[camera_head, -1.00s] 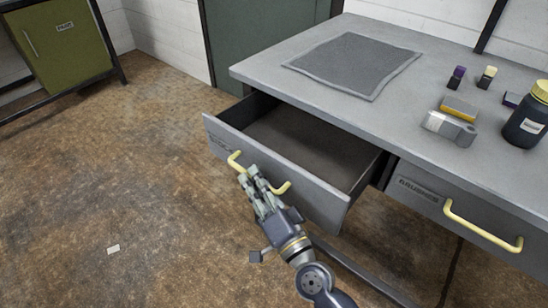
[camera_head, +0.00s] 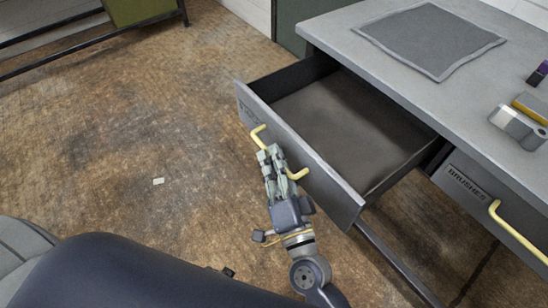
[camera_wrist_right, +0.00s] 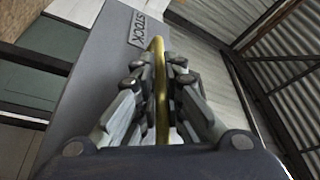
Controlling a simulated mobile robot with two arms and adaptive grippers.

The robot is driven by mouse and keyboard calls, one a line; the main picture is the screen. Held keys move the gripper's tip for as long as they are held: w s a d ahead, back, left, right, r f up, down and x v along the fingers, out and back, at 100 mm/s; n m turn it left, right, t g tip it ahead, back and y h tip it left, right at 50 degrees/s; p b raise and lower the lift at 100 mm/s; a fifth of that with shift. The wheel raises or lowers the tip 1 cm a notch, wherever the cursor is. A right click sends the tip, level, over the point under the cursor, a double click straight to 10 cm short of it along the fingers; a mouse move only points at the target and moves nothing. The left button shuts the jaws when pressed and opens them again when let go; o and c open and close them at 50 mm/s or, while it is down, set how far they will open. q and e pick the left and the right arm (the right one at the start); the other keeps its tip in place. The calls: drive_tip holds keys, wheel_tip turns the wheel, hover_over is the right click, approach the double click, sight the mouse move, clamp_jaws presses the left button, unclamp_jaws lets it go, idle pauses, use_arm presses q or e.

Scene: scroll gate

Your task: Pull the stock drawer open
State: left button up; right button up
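The stock drawer (camera_head: 300,152) is a grey drawer standing well out from the desk, with an empty-looking inside. Its front bears a STOCK label (camera_wrist_right: 137,31) in the right wrist view. Its yellow bar handle (camera_head: 258,133) is bent at both ends and also shows in the wrist view (camera_wrist_right: 160,85). My right gripper (camera_head: 270,158) is at the middle of the handle, with its fingers on both sides of the bar, closed on it. The wrist view shows the fingers (camera_wrist_right: 160,75) flanking the bar closely. My left gripper is not in view.
The shut brushes drawer (camera_head: 480,190) is at the right. A small white scrap (camera_head: 158,181) lies on the open brown floor.

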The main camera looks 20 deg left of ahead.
drive_tip(key=shift+o, duration=0.9)
drive_tip(key=shift+s, duration=0.1)
drive_tip(key=v, duration=1.2)
